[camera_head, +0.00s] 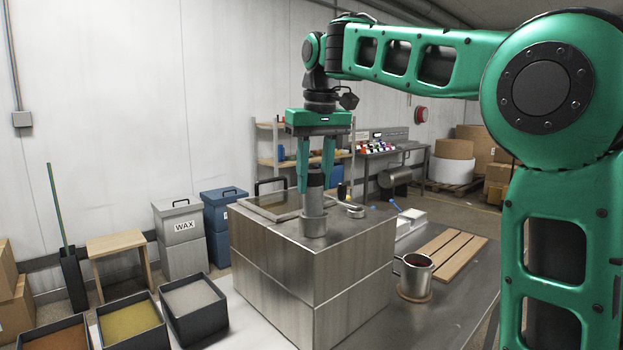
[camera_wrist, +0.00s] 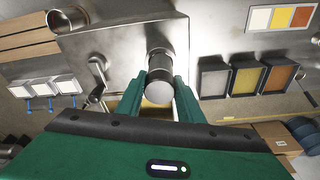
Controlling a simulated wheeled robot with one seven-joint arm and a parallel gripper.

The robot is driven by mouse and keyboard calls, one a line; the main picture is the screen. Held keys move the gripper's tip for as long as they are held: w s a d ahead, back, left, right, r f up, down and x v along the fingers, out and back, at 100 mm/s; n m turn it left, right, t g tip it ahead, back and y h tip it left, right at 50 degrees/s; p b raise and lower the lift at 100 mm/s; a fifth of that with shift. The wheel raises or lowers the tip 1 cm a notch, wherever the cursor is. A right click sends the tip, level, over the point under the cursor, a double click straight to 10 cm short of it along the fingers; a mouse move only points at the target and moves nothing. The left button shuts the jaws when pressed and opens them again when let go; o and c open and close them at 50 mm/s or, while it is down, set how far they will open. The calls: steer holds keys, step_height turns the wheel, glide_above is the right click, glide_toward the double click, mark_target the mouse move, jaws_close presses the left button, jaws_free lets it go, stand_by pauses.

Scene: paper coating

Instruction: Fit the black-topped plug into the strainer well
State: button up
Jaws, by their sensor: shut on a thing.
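The black-topped plug (camera_head: 315,181) is upright between the fingers of my gripper (camera_head: 315,184). The gripper is shut on it near its dark top. In the wrist view the plug (camera_wrist: 158,92) shows its round end face between the two fingertips (camera_wrist: 160,82). Below the plug, a short metal collar that looks like the strainer well (camera_head: 313,227) stands on top of the steel box. The plug's grey lower body is in line with the collar and appears to meet it. I cannot tell how deep it sits, as the collar hides the lower end.
The steel box (camera_head: 275,265) has a framed panel (camera_head: 273,203) and a small handled fitting (camera_head: 355,211) on top. A metal mug (camera_head: 414,277) and wooden slats (camera_head: 451,256) lie to the right. Open trays (camera_head: 193,308) stand at the lower left.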

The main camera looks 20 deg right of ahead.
mark_target(314, 195)
steer(key=shift+f, duration=2)
steer(key=o, duration=1.2)
steer(key=r, duration=0.3)
steer(key=s+r, duration=0.1)
steer(key=r, duration=0.6)
steer(key=shift+s+d+r, duration=0.1)
steer(key=shift+s+r, duration=0.15)
steer(key=shift+r, duration=0.05)
steer(key=s+d+f+m+g, duration=0.1)
steer(key=s+d+f+m, duration=0.1)
steer(key=s+d+f, duration=0.6)
steer(key=s+d+f+m, duration=0.3)
steer(key=s+d+f, duration=0.35)
steer(key=f, duration=0.35)
steer(key=s+d+f+m, duration=0.1)
steer(key=s+f, duration=0.4)
steer(key=s, duration=0.1)
steer(key=s+f+m, duration=0.1)
steer(key=s+f, duration=0.5)
steer(key=s+d+f+m, duration=0.1)
steer(key=s+f, duration=0.5)
steer(key=shift+d+g, duration=0.35)
steer(key=shift+g, duration=0.05)
